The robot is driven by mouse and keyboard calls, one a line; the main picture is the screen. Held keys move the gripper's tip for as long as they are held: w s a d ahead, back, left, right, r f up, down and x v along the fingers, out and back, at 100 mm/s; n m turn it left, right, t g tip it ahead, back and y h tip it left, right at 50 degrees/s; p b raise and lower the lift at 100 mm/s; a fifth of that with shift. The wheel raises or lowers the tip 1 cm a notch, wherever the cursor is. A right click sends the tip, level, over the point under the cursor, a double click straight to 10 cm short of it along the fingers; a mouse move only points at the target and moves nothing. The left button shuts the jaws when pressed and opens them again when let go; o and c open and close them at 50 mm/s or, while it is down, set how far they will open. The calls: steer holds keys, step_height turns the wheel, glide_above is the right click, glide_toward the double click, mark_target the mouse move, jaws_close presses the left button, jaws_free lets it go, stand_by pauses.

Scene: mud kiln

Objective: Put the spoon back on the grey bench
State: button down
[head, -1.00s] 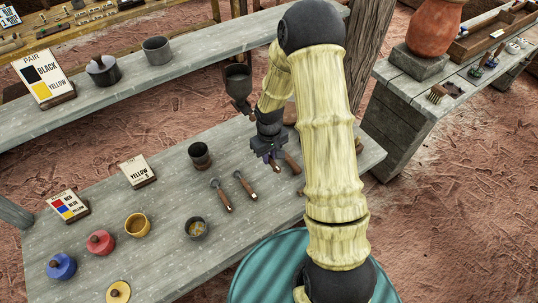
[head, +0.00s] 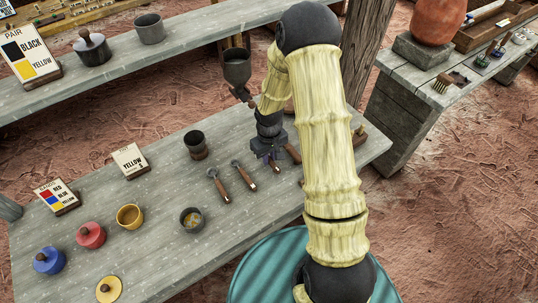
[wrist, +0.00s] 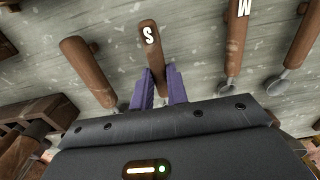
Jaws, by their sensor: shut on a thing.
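The spoon's brown wooden handle, marked with a white S (wrist: 149,38), lies between the purple fingers of my gripper (wrist: 160,88) in the wrist view. In the head view my gripper (head: 268,157) is low over the right part of the near grey bench (head: 155,187), with a brown handle (head: 275,166) just under it. My gripper is shut on this spoon. The spoon's far end is hidden by the gripper body, and I cannot tell whether it touches the bench.
Two spoons (head: 219,187) (head: 243,176) lie left of my gripper, near a dark cup (head: 195,145) and a grey bowl (head: 192,219). Another handle (wrist: 88,70) is close on the left in the wrist view. A funnel-like cup (head: 237,70) stands behind. The bench middle has bare room.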

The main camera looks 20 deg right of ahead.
steer(key=shift+f, duration=0.6)
steer(key=shift+f+b, duration=0.15)
steer(key=shift+b, duration=0.15)
steer(key=c, duration=0.7)
jaws_free()
steer(key=shift+c, duration=0.2)
steer(key=shift+r+p, duration=2.45)
steer(key=shift+r, duration=0.55)
steer(key=shift+s, duration=0.1)
